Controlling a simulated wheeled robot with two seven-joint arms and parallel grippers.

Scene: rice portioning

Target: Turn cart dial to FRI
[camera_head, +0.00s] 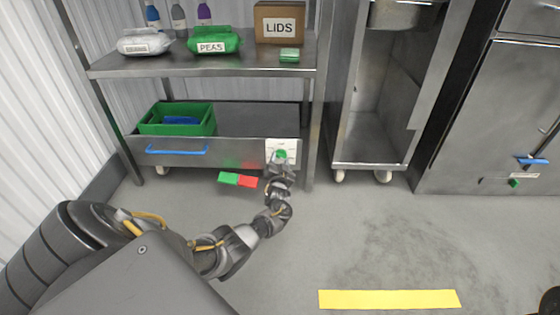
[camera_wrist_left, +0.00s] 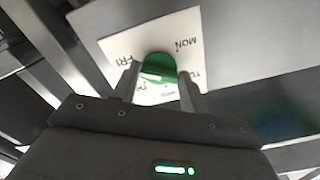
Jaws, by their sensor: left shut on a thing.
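The green dial (camera_head: 281,154) sits on a white plate (camera_head: 273,146) at the right end of the cart's lower drawer front. In the left wrist view the dial (camera_wrist_left: 160,67) shows between my two fingers, on the white plate (camera_wrist_left: 118,43). FRI is printed on the plate's left part, MON at the upper right, and part of a TU label at the right; a lower label is partly hidden. A white mark on the dial shows near the left finger. My left gripper (camera_head: 280,163) is shut on the dial, also in the wrist view (camera_wrist_left: 160,78).
A green crate (camera_head: 148,129) stands on the drawer unit, above its blue handle (camera_head: 177,152). A green and red piece (camera_head: 238,180) is below the drawer front. The upper shelf holds bags, bottles and a LIDS box (camera_head: 279,22). The floor near the yellow strip (camera_head: 388,299) is clear.

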